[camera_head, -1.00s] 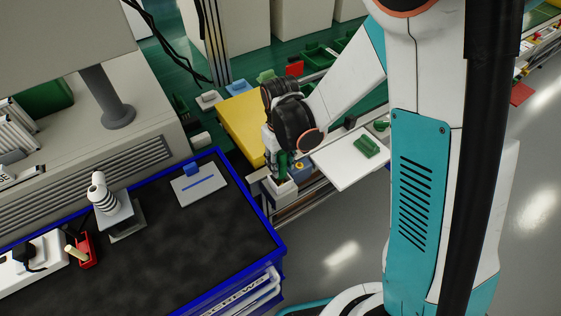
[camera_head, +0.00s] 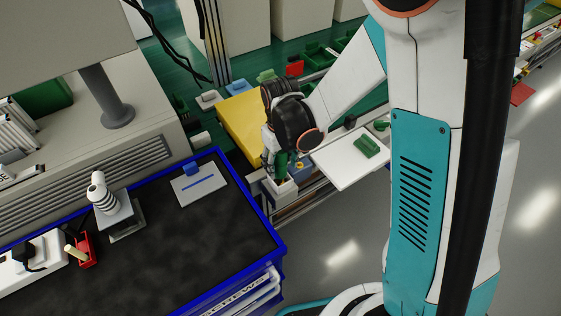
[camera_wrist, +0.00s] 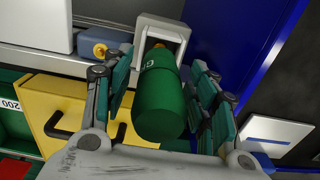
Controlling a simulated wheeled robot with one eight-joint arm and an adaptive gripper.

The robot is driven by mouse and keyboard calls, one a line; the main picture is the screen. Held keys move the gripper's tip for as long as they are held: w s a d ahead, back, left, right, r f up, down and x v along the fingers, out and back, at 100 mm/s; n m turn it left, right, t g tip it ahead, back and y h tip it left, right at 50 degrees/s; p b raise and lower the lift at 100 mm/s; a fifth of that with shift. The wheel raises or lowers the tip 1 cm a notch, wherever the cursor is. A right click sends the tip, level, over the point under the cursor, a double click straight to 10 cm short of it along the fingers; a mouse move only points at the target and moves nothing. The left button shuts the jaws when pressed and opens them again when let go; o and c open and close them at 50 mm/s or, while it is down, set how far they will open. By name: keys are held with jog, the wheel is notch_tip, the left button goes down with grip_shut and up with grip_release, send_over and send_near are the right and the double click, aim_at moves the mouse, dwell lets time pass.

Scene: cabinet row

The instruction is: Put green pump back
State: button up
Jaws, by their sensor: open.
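The green pump (camera_wrist: 160,105) is a dark green cylinder with white lettering and an orange-yellow part at its far end. In the wrist view that end sits in a light grey square holder (camera_wrist: 163,32). My gripper (camera_wrist: 160,75) is open, with one finger on each side of the pump and visible gaps between. In the head view my gripper (camera_head: 280,167) points down over the holder (camera_head: 281,190) at the edge of the blue-edged bench. Only a strip of the green pump (camera_head: 282,160) shows there, partly hidden by my gripper.
A yellow cabinet (camera_wrist: 85,110) with a black handle stands beside the holder. A white board (camera_head: 345,165) with a green block lies to the right. The blue-edged bench (camera_head: 150,260) carries a white-grey device (camera_head: 105,195) and a red box (camera_head: 86,250).

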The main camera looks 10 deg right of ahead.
notch_tip(320, 180, up, 12)
jog(key=p, duration=0.4)
jog(key=shift+s+d+r, duration=0.1)
jog(key=shift+d+r, duration=0.05)
jog(key=shift+r, duration=0.45)
jog(key=s+d+r+m+t, duration=0.4)
jog(key=s+d+r+t, duration=0.3)
jog(key=s+d+r, duration=0.3)
jog(key=shift+s+r+m, duration=0.3)
jog(key=shift+s+r, duration=1.5)
jog(key=shift+s, duration=0.25)
jog(key=shift+f, duration=0.15)
